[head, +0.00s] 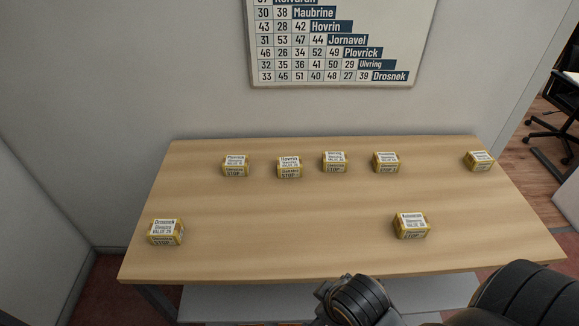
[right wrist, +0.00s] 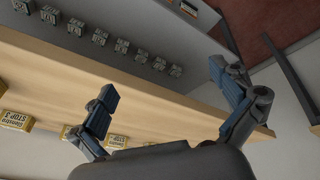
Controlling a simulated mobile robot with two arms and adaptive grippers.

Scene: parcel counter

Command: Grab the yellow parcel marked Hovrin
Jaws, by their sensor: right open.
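The yellow parcel marked Hovrin (head: 289,167) is a small box with a white label. It stands in the back row on the wooden table, second from the left, between two similar yellow parcels and apart from both. My right gripper (right wrist: 163,82) is open and empty in the right wrist view, its two dark blue-grey fingers spread apart near the table's edge. In the head view only dark parts of my arm show at the bottom right, in front of the table and well short of the Hovrin parcel. My left gripper is not in view.
The table (head: 290,215) also bears several similar yellow parcels, including Drosnek (head: 165,232) at the front left and another parcel (head: 411,226) at the front right. The table's middle is clear. A number chart (head: 335,40) hangs on the wall behind.

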